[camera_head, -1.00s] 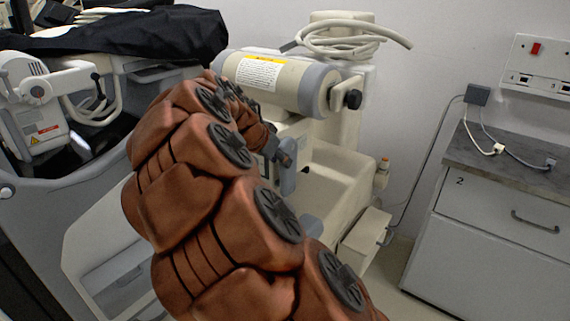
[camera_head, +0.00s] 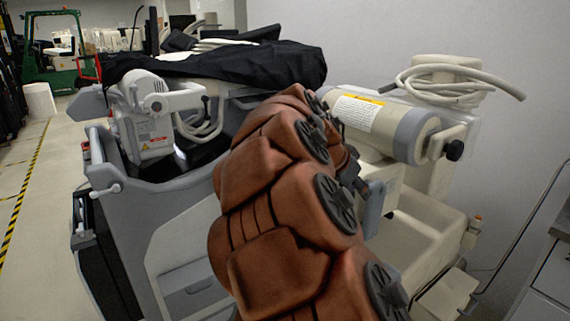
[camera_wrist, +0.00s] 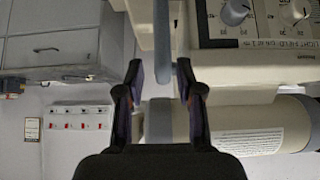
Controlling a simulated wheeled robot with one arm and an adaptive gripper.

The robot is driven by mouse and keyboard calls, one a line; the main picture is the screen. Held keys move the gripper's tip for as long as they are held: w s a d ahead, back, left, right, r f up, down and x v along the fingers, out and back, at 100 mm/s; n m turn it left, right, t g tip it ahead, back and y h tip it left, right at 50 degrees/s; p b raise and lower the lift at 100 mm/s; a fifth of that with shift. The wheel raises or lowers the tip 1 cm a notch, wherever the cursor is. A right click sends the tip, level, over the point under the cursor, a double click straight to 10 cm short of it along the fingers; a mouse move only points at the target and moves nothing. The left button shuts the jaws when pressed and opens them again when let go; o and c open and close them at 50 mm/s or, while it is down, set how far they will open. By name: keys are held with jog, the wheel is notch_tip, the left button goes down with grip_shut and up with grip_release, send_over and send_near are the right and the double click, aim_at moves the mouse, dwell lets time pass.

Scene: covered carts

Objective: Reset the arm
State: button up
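My copper-brown arm rises through the middle of the head view, in front of the carts. My gripper shows in the wrist view (camera_wrist: 162,85) with its two dark fingers apart. I see nothing clearly held between them. A pale bar and a blue-grey strip pass through or behind the finger gap, and I cannot tell how near they are. In the head view my gripper is mostly hidden by the arm; only a small dark part shows at the arm's right side.
A beige machine with a labelled cylinder (camera_head: 375,122) and a coiled hose (camera_head: 440,78) stands close right of my arm. A grey cart (camera_head: 150,225) under a black cover (camera_head: 225,66) stands left. Open floor with striped tape (camera_head: 25,190) lies far left. A drawer cabinet (camera_head: 550,270) is at right.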

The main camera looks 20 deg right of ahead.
jog(key=s+a+f+n+g+y+p, duration=0.1)
jog(key=s+a+n, duration=0.4)
jog(key=s, duration=0.5)
jog(key=s+a+f+n+g+y+p, duration=0.1)
jog(key=s+a+n+y+p, duration=0.3)
jog(key=s+a, duration=0.5)
jog(key=s+a+f+n+g+y+p, duration=0.1)
jog(key=s+a+n+p, duration=0.4)
jog(key=s, duration=0.6)
jog(key=shift+a+f+n+g+y+p, duration=0.3)
jog(key=shift+a+f+n+y, duration=0.4)
jog(key=shift+a+f+y, duration=0.4)
jog(key=shift+s+a+r, duration=0.2)
